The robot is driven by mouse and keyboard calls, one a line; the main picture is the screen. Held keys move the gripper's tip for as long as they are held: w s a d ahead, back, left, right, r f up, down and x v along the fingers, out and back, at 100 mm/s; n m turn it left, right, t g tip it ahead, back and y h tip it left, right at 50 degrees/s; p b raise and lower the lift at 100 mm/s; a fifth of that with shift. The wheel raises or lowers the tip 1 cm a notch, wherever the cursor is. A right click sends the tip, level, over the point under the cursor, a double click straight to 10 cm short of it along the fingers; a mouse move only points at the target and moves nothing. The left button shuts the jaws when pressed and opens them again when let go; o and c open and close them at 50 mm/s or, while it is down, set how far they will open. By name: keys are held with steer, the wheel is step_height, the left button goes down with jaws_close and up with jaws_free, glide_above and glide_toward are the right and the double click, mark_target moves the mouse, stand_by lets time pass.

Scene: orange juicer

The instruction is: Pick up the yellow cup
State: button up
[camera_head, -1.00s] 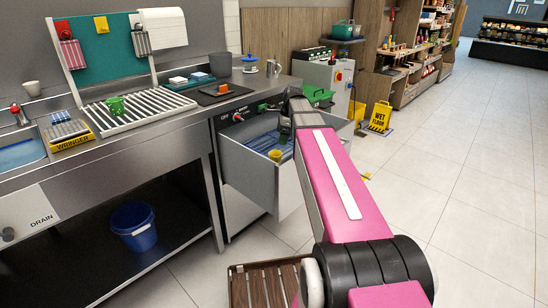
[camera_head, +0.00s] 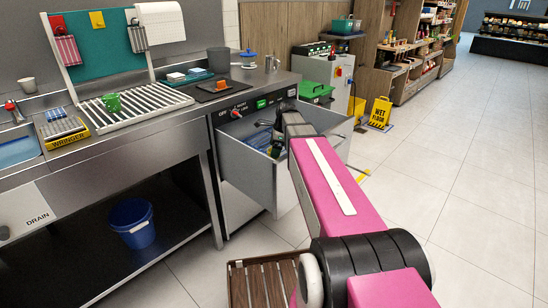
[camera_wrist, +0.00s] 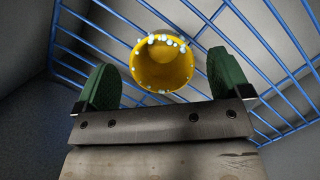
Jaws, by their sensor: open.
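The yellow cup (camera_wrist: 165,65) stands in the blue wire rack (camera_wrist: 82,40) inside the open drawer (camera_head: 246,172). In the wrist view I look down into its mouth, with whitish drops or beads on its rim. My gripper (camera_wrist: 165,85) is open, with one green finger to the left of the cup and one to the right. There is a gap on both sides, and the cup lies slightly ahead of the finger line. In the head view my gripper (camera_head: 278,140) reaches down into the drawer and hides the cup.
The drawer walls and rack wires surround my gripper closely. A green cup (camera_head: 112,102) stands on the slatted drainer (camera_head: 150,112) at left. A blue bucket (camera_head: 132,222) sits on the lower shelf. The floor at right is clear beyond a yellow wet-floor sign (camera_head: 380,112).

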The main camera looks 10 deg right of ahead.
steer(key=x, duration=0.4)
steer(key=shift+d+f, duration=0.1)
steer(key=c, duration=1)
